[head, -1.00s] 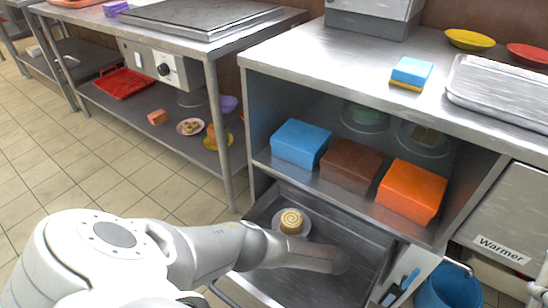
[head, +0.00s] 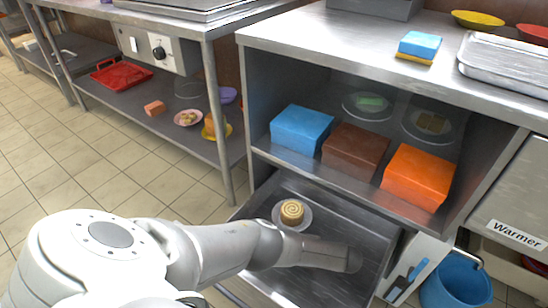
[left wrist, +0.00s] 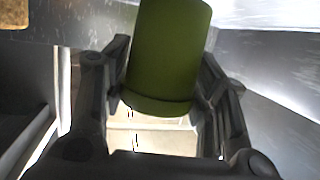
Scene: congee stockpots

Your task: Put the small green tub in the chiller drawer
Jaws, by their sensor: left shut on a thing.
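The small green tub (left wrist: 168,50) is between the two fingers of my left gripper (left wrist: 165,68) in the left wrist view, and the gripper is shut on it. In the head view my left arm reaches over an open metal drawer (head: 358,225) under the shelf. The arm hides the gripper and tub there, so I cannot tell their height above the drawer floor. No chiller label shows on this drawer. A swirl roll (head: 291,211) on a small plate (head: 304,222) sits at its back left. My right gripper is not in view.
Blue (head: 302,128), brown (head: 354,151) and orange (head: 417,176) boxes stand on the shelf above the drawer. A front labelled Warmer (head: 515,200) is at the right, with a blue bucket (head: 458,282) below it. The drawer's right part looks clear.

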